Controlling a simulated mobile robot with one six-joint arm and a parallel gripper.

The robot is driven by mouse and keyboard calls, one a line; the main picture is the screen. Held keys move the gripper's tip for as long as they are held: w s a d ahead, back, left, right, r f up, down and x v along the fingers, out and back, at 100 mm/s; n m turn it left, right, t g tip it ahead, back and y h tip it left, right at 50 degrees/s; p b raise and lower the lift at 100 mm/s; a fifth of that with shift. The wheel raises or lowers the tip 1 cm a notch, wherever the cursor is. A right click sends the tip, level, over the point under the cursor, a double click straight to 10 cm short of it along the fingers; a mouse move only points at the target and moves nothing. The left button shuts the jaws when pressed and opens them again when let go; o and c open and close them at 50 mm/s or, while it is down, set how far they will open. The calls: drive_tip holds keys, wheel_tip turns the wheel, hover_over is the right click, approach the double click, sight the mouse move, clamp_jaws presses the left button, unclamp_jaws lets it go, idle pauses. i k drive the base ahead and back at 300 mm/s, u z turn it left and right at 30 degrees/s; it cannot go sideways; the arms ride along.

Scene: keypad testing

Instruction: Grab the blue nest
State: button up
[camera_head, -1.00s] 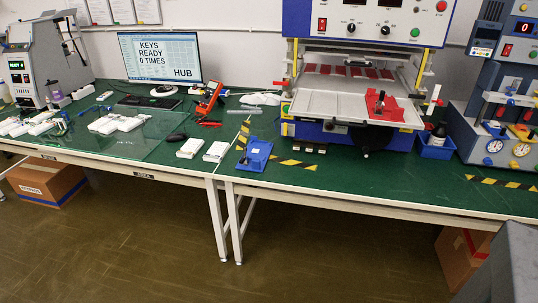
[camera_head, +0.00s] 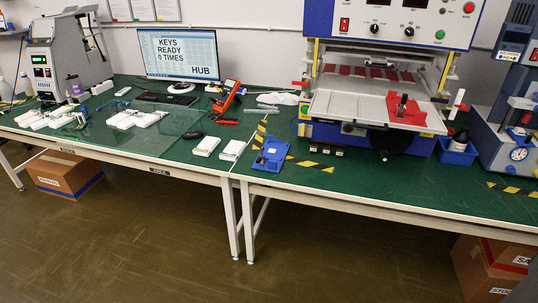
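The blue nest (camera_head: 270,155) is a small blue fixture with a raised part. It sits on the green bench top near the front edge, just left of the large press machine. Black-and-yellow tape strips lie behind it and to its right. It looks empty, but it is too small to be sure. My gripper is not in view.
Two white keypads (camera_head: 219,149) lie left of the nest. The press (camera_head: 380,101) has a tray holding a red fixture (camera_head: 406,108). A blue bin (camera_head: 457,151) stands to its right. Boxes (camera_head: 64,175) sit under the bench; the floor (camera_head: 150,245) in front is clear.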

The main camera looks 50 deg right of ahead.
sight(275, 154)
drive_tip(key=u, duration=0.05)
drive_tip(key=i, duration=0.95)
drive_tip(key=z, duration=0.05)
